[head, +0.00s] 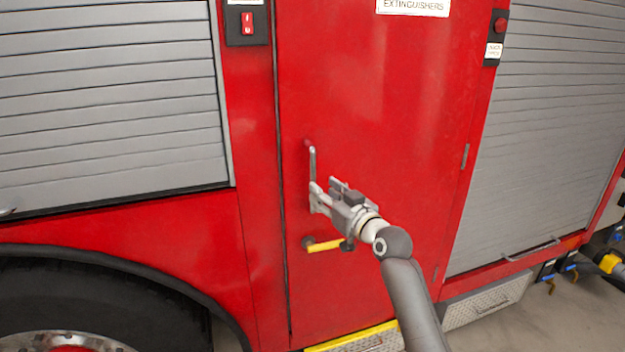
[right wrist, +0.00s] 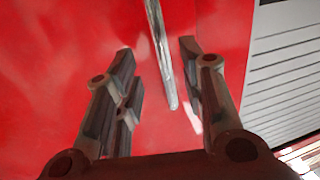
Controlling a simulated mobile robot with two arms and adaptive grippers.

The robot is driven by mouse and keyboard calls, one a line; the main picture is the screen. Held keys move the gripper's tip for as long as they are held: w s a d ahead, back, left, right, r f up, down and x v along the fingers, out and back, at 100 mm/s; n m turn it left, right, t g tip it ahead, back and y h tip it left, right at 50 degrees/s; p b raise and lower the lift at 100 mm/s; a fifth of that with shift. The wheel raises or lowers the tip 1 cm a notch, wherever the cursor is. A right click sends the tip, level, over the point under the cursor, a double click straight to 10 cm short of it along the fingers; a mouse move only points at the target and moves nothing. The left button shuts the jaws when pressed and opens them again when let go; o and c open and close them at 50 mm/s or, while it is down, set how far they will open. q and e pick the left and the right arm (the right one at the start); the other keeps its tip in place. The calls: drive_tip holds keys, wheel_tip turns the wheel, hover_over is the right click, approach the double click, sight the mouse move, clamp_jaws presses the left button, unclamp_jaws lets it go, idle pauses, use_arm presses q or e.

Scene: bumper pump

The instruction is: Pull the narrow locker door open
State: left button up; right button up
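The narrow locker door (head: 385,110) is a tall red panel in the middle of the head view. It looks shut, flush with the red body around it. A slim metal bar handle (head: 312,162) stands upright near its left edge. My right gripper (head: 324,191) is at the handle's lower end, and its fingers cover part of it. In the right wrist view the handle (right wrist: 160,50) runs between the two spread fingers of the gripper (right wrist: 157,54), with a gap visible on each side. My left gripper is not in view.
A yellow bar (head: 325,245) sits on the door below my gripper. Grey roller shutters flank the door on the left (head: 105,100) and right (head: 555,130). A step with a yellow edge (head: 355,339) lies below. A wheel (head: 90,310) is at lower left.

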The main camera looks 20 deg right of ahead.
drive_tip(key=shift+p+x, duration=0.65)
drive_tip(key=shift+x, duration=2.4)
drive_tip(key=shift+a, duration=0.15)
drive_tip(key=shift+c, duration=0.4)
clamp_jaws()
